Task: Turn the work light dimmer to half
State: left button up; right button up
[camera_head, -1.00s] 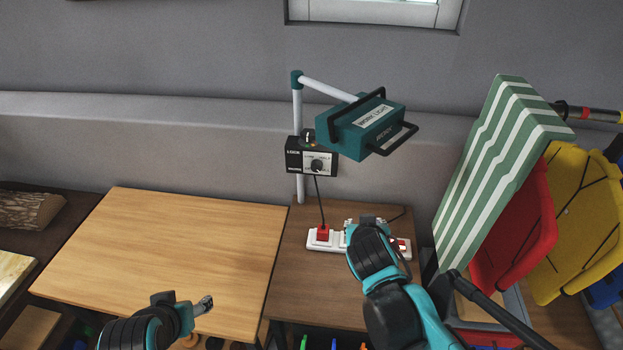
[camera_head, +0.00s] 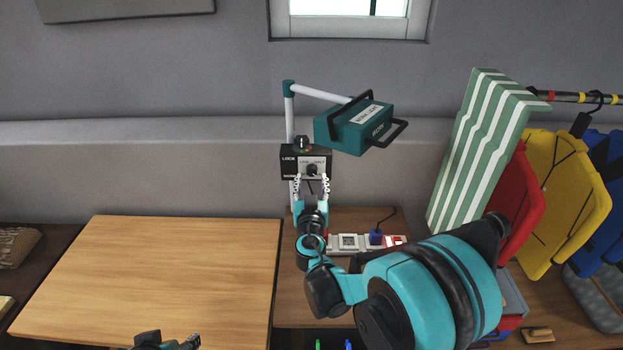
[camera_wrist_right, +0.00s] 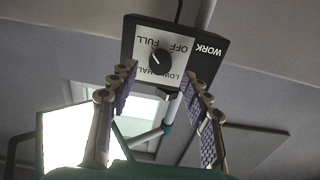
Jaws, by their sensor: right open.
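The dimmer is a black box with a pale label plate (camera_head: 305,162) on the white lamp post. Its black round knob (camera_head: 312,170) faces me. My right gripper (camera_head: 312,185) is open just below and in front of the knob, its fingers apart. In the right wrist view the box appears upside down, with the knob (camera_wrist_right: 160,60) beyond the two open fingers (camera_wrist_right: 160,90); FULL, OFF and LOW are readable, HALF partly. The pointer's exact setting is unclear. The teal work light (camera_head: 355,126) hangs to the right. My left gripper (camera_head: 190,342) is cut by the bottom edge.
A power strip (camera_head: 348,242) with plugs lies on the dark table below, partly behind my right arm. A bare wooden table (camera_head: 160,275) is at left.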

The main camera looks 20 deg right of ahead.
aim_at(312, 172)
jog(key=shift+x, duration=1.7)
jog(key=shift+s, duration=0.1)
grip_shut()
